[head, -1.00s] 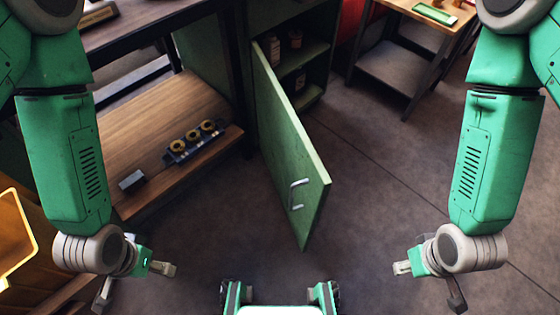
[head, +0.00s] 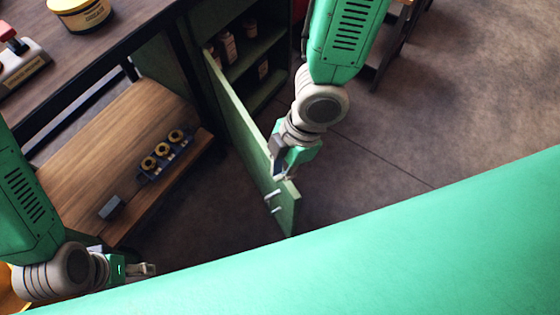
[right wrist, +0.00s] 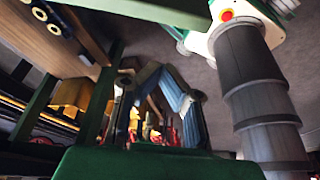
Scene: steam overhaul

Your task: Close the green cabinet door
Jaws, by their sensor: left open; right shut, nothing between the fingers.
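The green cabinet door (head: 243,125) stands open in the head view, swung out toward me from the green cabinet (head: 258,62). Its silvery handle (head: 272,203) is near the free end. My right gripper (head: 281,172) is shut and empty at the door's free end, on the door's right side and partly in front of it. I cannot tell whether it touches the door. My left gripper (head: 143,269) is open and empty at the lower left, away from the door. The right wrist view is cluttered and does not clearly show the door.
Bottles (head: 228,47) stand inside the cabinet. To its left, a low wooden shelf (head: 130,120) holds a rack of yellow-topped parts (head: 163,152) and a dark block (head: 111,207). A yellow tin (head: 78,14) sits on the tabletop. Floor to the right is open.

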